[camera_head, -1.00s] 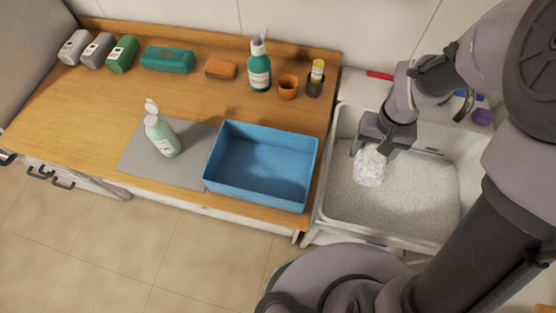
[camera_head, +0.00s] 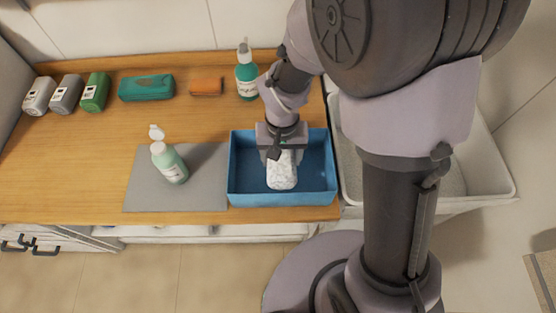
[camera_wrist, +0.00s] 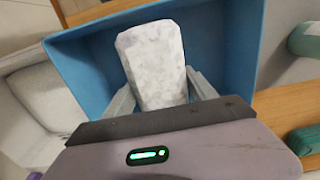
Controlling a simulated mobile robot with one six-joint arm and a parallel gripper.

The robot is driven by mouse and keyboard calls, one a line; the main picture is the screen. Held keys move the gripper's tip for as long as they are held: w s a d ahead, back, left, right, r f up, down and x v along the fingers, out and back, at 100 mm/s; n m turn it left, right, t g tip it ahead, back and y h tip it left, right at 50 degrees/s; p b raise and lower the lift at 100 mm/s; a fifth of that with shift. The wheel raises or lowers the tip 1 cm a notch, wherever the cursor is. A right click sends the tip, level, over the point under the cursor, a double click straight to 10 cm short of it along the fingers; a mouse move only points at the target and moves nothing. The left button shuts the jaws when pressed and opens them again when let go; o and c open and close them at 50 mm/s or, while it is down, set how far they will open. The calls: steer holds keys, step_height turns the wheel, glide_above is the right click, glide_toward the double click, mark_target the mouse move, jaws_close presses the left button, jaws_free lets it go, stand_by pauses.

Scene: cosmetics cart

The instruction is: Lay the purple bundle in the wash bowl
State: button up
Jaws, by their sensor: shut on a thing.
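My gripper (camera_head: 281,158) is shut on a pale, whitish bundle with faint grey-lavender mottling (camera_head: 282,176); no strongly purple bundle shows now. The bundle also shows between the two fingers in the wrist view (camera_wrist: 152,62). The blue rectangular wash bowl (camera_head: 240,187) stands on the wooden counter. The bundle is over the bowl's middle, within its outline in both views. I cannot tell whether it touches the bowl's floor. The bowl's rim also shows in the wrist view (camera_wrist: 82,78). My arm hides part of the bowl's back side.
A grey mat (camera_head: 135,188) with a pale green bottle (camera_head: 170,165) lies left of the bowl. A teal pump bottle (camera_head: 246,80) stands behind it. The white basin (camera_head: 487,165) is at right.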

mark_target(292, 158)
steer(key=shift+s+f+b, duration=0.1)
steer(key=shift+f+b, duration=0.75)
steer(key=shift+f, duration=2.35)
steer(key=o, duration=1.2)
step_height(292, 158, up, 12)
steer(key=p, duration=0.4)
steer(key=shift+f, duration=0.15)
steer(key=s+d+r+m+t+y, duration=0.1)
steer(key=s+r, duration=0.4)
steer(key=r, duration=0.5)
steer(key=s+d+r+m+t+y, duration=0.1)
steer(key=s+d+r+m+t, duration=0.2)
steer(key=r, duration=0.6)
steer(key=s+d+t, duration=0.1)
steer(key=s+d, duration=0.1)
steer(key=s, duration=0.1)
steer(key=shift+d+r+t, duration=0.35)
steer(key=shift+t, duration=0.05)
